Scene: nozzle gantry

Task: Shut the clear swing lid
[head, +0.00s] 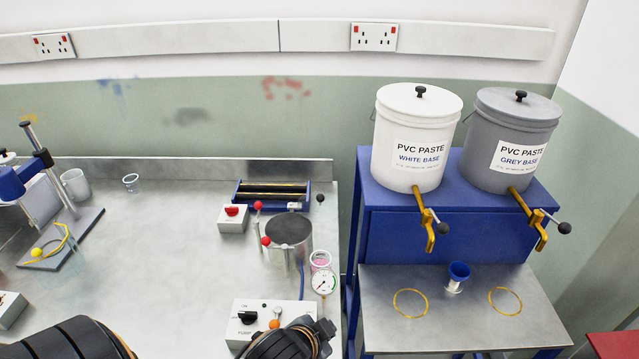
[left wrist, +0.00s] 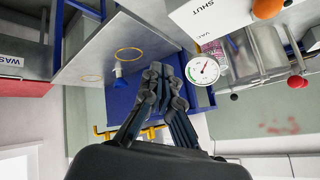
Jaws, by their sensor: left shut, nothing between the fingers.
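The metal pot (head: 289,231) stands near the right end of the steel bench, with red ball knobs (head: 265,241) at its left side and a dark round top. A clear lid cannot be told apart from the pot with certainty. In the left wrist view the pot (left wrist: 268,52) shows at upper right, partly cut off. My left gripper (left wrist: 162,78) is shut and empty, its fingertips beside the dial gauge (left wrist: 201,68) in that picture. My right gripper is out of view.
A white control box (head: 262,318) with a black knob stands in front of the pot. A pink-filled cup (head: 320,262) and the gauge (head: 324,281) sit close at its right. A blue roller unit (head: 272,193) is behind. The middle of the bench (head: 165,260) is clear.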

